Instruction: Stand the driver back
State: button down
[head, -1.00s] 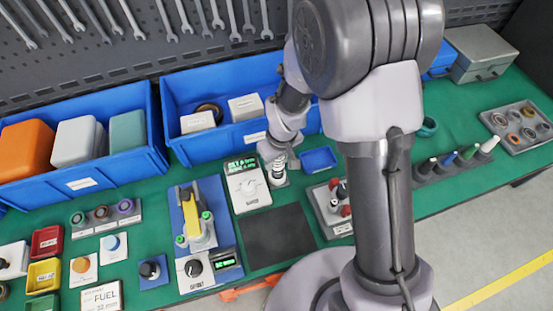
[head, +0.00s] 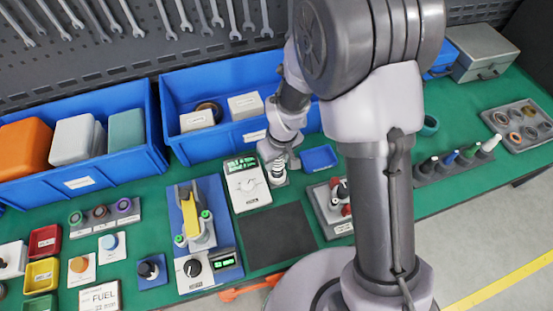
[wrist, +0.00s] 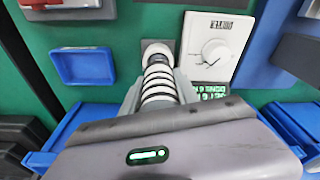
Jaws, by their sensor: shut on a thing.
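The driver, with white and dark ringed bands, is held upright in my gripper (head: 277,167). In the wrist view the driver (wrist: 159,88) stands between the two grey fingers, which are shut on it. Its far end meets a small grey square holder (wrist: 155,47) on the green bench. I cannot tell whether it is fully seated there. In the head view the driver (head: 277,174) shows just right of a white unit with a dial and green display (head: 247,184). The same unit (wrist: 214,45) is beside it in the wrist view.
An empty small blue tray (head: 319,158) lies right of the driver. A large blue bin (head: 226,138) stands behind. A dark mat (head: 277,236) in front is bare. A grey rack with red-tipped parts (head: 334,208) is to the right, partly behind my arm.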

dwell(0.4)
jog(key=c, duration=0.8)
grip_release()
jog(key=shift+c, duration=0.2)
notch_tip(320, 180, up, 9)
jog(key=p, duration=0.6)
jog(key=shift+r, duration=0.1)
